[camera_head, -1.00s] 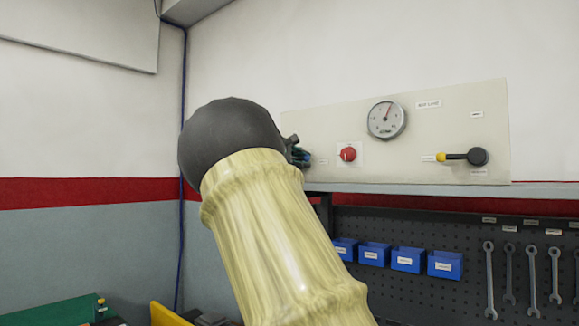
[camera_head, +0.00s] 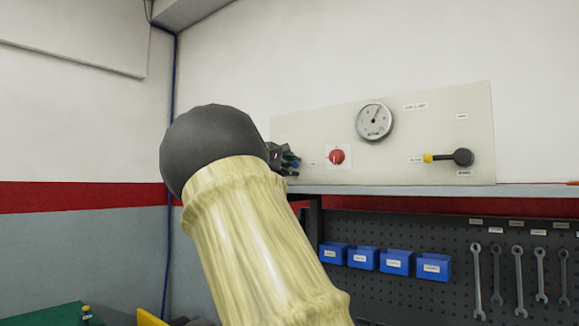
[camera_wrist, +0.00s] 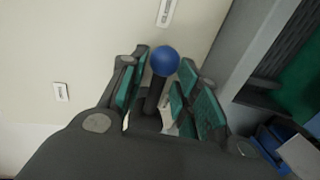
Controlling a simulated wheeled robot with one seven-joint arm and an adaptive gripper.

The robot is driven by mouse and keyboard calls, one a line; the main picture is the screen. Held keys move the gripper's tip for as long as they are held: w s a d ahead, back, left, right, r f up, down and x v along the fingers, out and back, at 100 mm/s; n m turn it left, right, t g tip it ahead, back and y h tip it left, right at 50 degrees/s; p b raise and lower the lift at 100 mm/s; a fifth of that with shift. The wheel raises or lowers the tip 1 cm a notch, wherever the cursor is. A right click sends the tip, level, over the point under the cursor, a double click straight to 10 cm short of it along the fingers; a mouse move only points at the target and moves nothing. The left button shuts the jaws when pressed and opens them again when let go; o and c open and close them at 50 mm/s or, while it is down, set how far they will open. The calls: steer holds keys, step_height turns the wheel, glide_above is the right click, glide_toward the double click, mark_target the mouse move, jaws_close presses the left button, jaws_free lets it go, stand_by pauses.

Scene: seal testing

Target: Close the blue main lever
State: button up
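The blue main lever (camera_wrist: 165,61) shows in the wrist view as a blue ball on a dark stem, standing out from the pale panel. My gripper (camera_wrist: 162,78) has its green-padded fingers on either side of the lever. The fingers look apart, with a small gap on the right side of the stem; contact on the left side is unclear. In the head view my gripper (camera_head: 284,159) is at the panel's left end, mostly behind my arm. The lever cannot be made out clearly there.
The pale panel (camera_head: 405,112) also carries a round gauge (camera_head: 374,121), a red knob (camera_head: 337,157) and a black lever with a yellow tip (camera_head: 450,158). A shelf edge (camera_head: 400,190) runs below it, above a pegboard with blue bins (camera_head: 397,262) and wrenches (camera_head: 519,280).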

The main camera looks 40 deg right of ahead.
steer(key=v, duration=1.2)
steer(key=shift+r, duration=0.1)
stand_by(0.4)
